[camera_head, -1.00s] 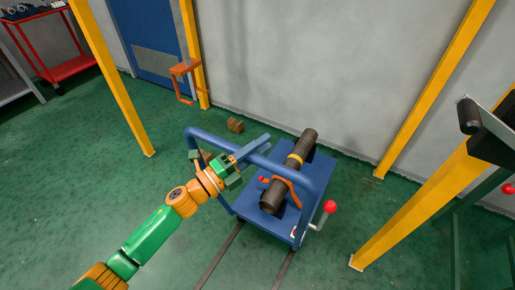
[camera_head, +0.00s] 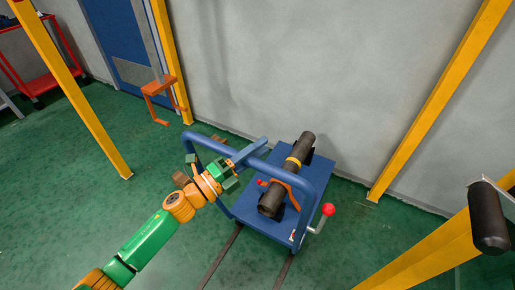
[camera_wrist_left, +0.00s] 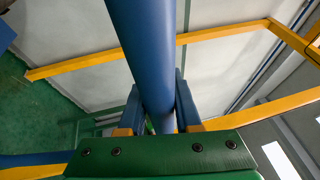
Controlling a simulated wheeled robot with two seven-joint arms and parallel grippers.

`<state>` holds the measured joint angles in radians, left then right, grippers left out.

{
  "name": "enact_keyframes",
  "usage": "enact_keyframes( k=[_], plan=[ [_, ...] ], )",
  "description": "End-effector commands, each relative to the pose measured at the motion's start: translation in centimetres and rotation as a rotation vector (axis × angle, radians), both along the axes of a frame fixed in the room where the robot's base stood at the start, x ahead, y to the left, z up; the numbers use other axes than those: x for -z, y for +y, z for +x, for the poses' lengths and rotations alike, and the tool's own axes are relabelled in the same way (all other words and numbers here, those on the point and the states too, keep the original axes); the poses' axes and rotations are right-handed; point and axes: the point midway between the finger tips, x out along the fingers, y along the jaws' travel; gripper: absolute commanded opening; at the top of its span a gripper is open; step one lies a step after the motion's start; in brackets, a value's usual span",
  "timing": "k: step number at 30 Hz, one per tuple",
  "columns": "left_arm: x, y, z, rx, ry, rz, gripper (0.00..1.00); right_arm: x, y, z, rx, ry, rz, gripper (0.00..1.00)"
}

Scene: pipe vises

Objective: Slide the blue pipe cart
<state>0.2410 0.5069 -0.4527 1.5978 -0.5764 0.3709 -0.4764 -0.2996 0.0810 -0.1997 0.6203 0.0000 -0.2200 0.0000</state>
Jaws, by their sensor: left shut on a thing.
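The blue pipe cart (camera_head: 319,176) stands right of the middle in the head view. Its bent blue tube handle (camera_head: 285,177) rises on the near side. A dark pipe (camera_head: 299,151) with a yellow band lies on the cart, partly behind the handle. An orange piece shows by the pipe. My left gripper (camera_head: 228,163) is shut on the handle's top bar, left of the pipe. In the left wrist view, the blue bar (camera_wrist_left: 145,45) runs between the two blue fingers (camera_wrist_left: 158,108). My right gripper is not in view.
Two dark rails (camera_head: 221,257) run on the green floor from under the cart toward me. A red-knobbed lever (camera_head: 328,209) sticks out at the cart's right. Yellow posts (camera_head: 437,103) and a dark cylinder (camera_head: 490,218) stand at right. An orange bracket (camera_head: 158,98) is near the door.

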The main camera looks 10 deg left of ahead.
Motion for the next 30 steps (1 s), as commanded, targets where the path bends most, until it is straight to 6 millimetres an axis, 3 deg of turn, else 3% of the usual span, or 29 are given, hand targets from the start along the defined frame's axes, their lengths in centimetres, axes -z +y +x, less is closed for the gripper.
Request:
enact_keyframes(
  k=[14,15,18,26,30],
  plan=[
    [0.4,-0.1,-0.1,0.002,0.006,0.004,0.00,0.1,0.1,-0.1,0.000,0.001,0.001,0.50],
    [0.4,-0.1,-0.1,0.002,0.006,0.004,0.40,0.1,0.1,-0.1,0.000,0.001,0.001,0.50],
    [0.3,-0.1,-0.1,0.002,0.005,0.004,0.62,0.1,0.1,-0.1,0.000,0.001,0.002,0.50],
    [0.3,0.0,-0.1,0.001,0.003,0.003,0.62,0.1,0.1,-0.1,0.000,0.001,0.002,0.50],
    [1.0,1.4,-1.6,0.000,0.005,0.005,0.62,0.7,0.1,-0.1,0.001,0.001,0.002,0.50]
  ],
)
